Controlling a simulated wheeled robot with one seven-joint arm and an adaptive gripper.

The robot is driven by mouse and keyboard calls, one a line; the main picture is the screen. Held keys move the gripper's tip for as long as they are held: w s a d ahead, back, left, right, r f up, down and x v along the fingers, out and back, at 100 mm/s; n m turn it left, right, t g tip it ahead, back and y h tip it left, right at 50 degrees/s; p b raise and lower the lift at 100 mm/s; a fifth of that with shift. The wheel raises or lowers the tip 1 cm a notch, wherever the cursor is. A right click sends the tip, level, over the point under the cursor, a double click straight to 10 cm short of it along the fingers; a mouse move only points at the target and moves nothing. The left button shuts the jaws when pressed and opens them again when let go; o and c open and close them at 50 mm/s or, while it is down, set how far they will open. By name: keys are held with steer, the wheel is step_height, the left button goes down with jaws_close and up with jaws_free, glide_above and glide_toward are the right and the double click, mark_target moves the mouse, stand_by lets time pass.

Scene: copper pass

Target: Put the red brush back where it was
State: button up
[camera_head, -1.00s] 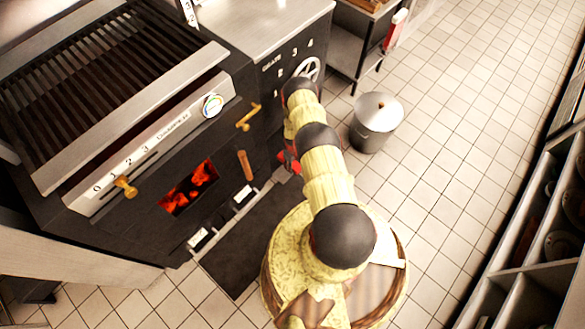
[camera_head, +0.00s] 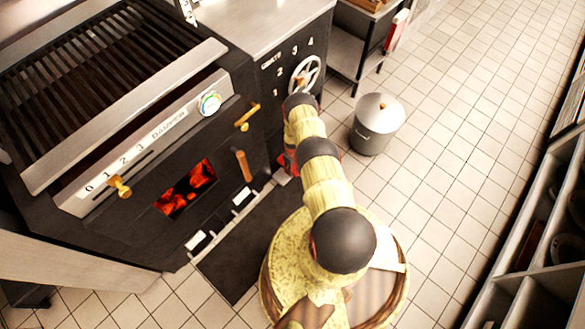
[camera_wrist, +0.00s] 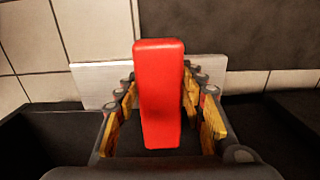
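A red block-shaped piece (camera_wrist: 160,95), which I take for the red brush, stands upright in the middle of the wrist view. My gripper (camera_wrist: 160,105) has its yellow-padded fingers closed in on both sides of it, and the fingertips appear to touch it. The brush's far end and any bristles are hidden. In the head view my gripper is mostly hidden behind my arm, low beside the dark grill front, with a bit of red (camera_head: 289,162) showing there.
A grill (camera_head: 120,130) with a glowing fire window (camera_head: 186,189) stands left. A handwheel (camera_head: 305,73) is on the numbered panel beyond my arm. A lidded metal bin (camera_head: 377,125) stands to the right. Shelves (camera_head: 545,255) line the right edge. The tiled floor between is clear.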

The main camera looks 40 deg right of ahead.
steer(key=o, duration=0.4)
step_height(320, 180, up, 12)
steer(key=p, duration=0.4)
steer(key=shift+r+p, duration=0.1)
steer(key=shift+p, duration=0.3)
stand_by(0.4)
